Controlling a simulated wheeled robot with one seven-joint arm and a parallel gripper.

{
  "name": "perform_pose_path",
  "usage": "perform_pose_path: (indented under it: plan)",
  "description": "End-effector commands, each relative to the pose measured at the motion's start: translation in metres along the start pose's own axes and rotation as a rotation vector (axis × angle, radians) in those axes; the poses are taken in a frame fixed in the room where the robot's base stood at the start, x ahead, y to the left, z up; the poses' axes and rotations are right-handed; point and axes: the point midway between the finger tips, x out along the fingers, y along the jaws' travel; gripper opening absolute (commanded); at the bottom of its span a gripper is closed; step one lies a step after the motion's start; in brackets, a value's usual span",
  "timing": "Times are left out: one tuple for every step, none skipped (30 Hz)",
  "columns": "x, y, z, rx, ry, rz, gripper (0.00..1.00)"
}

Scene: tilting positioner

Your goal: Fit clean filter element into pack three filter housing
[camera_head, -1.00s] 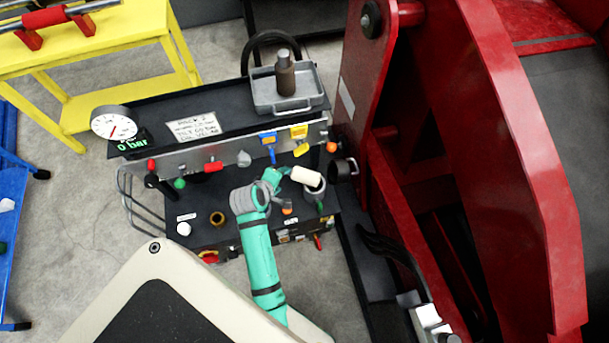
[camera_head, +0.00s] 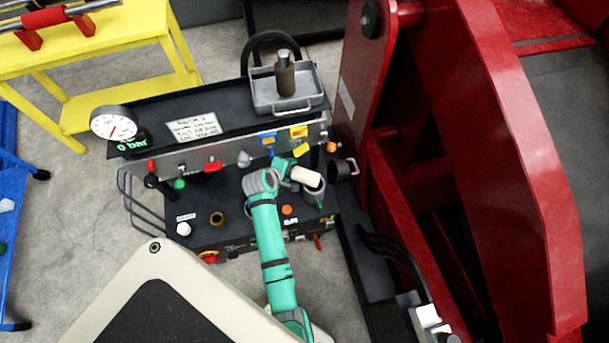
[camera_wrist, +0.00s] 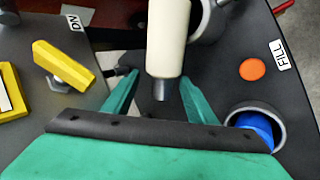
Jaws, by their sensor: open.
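The clean filter element, a cream cylinder with a grey stub, shows in the head view (camera_head: 305,177) and in the wrist view (camera_wrist: 167,40). In the head view it lies tilted across the mouth of a grey round housing (camera_head: 320,190). I cannot tell whether its far end is inside. The housing's grey rim shows behind the element in the wrist view (camera_wrist: 218,22). My gripper (camera_wrist: 162,88) is open, with its green fingers apart on either side of the grey stub. In the head view my gripper (camera_head: 282,168) is small and partly hidden.
A brown used-looking element (camera_head: 285,76) stands in a grey tray (camera_head: 262,98) on the upper shelf. A yellow handle (camera_wrist: 62,65), an orange button (camera_wrist: 253,69) and a blue-filled port (camera_wrist: 258,128) are close to my gripper. A large red frame (camera_head: 520,170) stands to the right.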

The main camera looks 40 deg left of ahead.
Motion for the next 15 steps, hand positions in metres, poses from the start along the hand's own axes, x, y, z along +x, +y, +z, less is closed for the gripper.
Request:
perform_pose_path:
  plan:
    - [0.008,0.000,0.001,-0.001,-0.002,-0.001,0.52]
    - [0.011,0.000,0.001,-0.001,-0.001,-0.001,0.52]
    - [0.015,0.000,0.000,-0.001,-0.001,-0.001,0.52]
    - [0.018,0.000,0.000,0.000,-0.001,0.000,0.52]
    - [0.020,0.000,0.000,0.000,-0.001,0.000,0.52]
    - [0.022,0.000,0.000,0.000,0.000,0.000,0.52]
    - [0.023,0.000,0.000,0.000,0.000,0.000,0.52]
    - [0.023,0.000,0.000,0.000,0.000,0.001,0.52]
    - [0.024,0.000,0.000,0.001,0.001,0.001,0.52]
    - [0.023,0.000,0.000,0.001,0.001,0.001,0.52]
    - [0.023,0.000,0.000,0.001,0.001,0.001,0.52]
    - [0.023,0.000,0.000,0.001,0.001,0.001,0.52]
    - [0.023,0.000,0.000,0.000,0.001,0.001,0.52]
    - [0.023,0.000,0.000,0.000,0.001,0.000,0.49]
    - [0.023,0.000,0.000,0.000,0.000,0.000,0.40]
